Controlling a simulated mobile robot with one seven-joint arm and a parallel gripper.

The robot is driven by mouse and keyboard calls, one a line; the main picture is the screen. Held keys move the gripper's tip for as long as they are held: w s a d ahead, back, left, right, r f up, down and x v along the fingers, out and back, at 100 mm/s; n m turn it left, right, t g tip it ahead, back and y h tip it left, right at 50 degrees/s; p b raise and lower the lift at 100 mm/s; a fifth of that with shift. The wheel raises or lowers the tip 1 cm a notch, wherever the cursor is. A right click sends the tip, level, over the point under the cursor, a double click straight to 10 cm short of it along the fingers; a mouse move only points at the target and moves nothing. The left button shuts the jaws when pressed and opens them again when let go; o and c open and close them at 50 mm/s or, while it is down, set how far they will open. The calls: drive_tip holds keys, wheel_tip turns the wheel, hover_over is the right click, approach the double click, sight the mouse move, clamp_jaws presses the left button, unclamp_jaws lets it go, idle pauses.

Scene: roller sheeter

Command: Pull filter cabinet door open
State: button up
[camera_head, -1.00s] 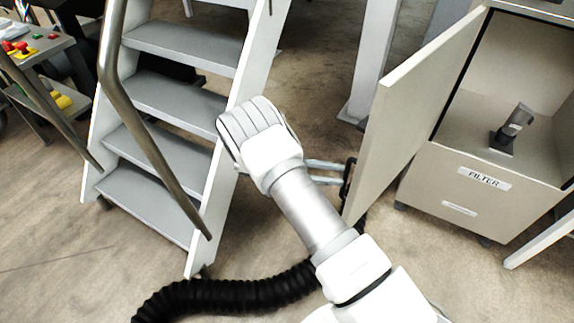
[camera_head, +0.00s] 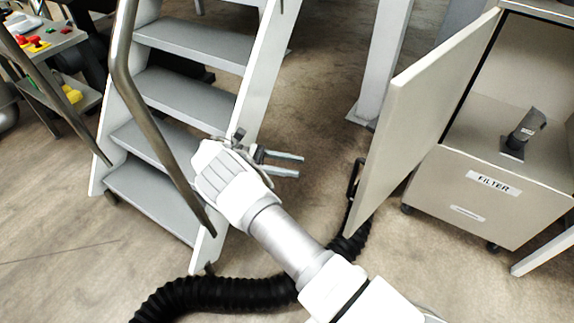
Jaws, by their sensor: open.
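The filter cabinet (camera_head: 470,210) stands at the right with a label reading FILTER on its lower front. Its door (camera_head: 415,120) is swung open to the left, and the inside shows. A dark handle (camera_head: 354,185) sits on the door's outer face, near its free edge. My gripper (camera_head: 301,166) is left of the handle, with its two fingers apart and pointing right toward the door. The fingers are empty, and a clear gap lies between them and the handle.
A grey stepladder (camera_head: 185,100) with a metal handrail stands left, close behind my gripper. A black corrugated hose (camera_head: 215,293) lies on the floor below my arm. A dark device (camera_head: 522,133) stands inside the cabinet. A grey post (camera_head: 383,60) rises behind the door.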

drive_tip(key=shift+a, duration=0.55)
idle(0.4)
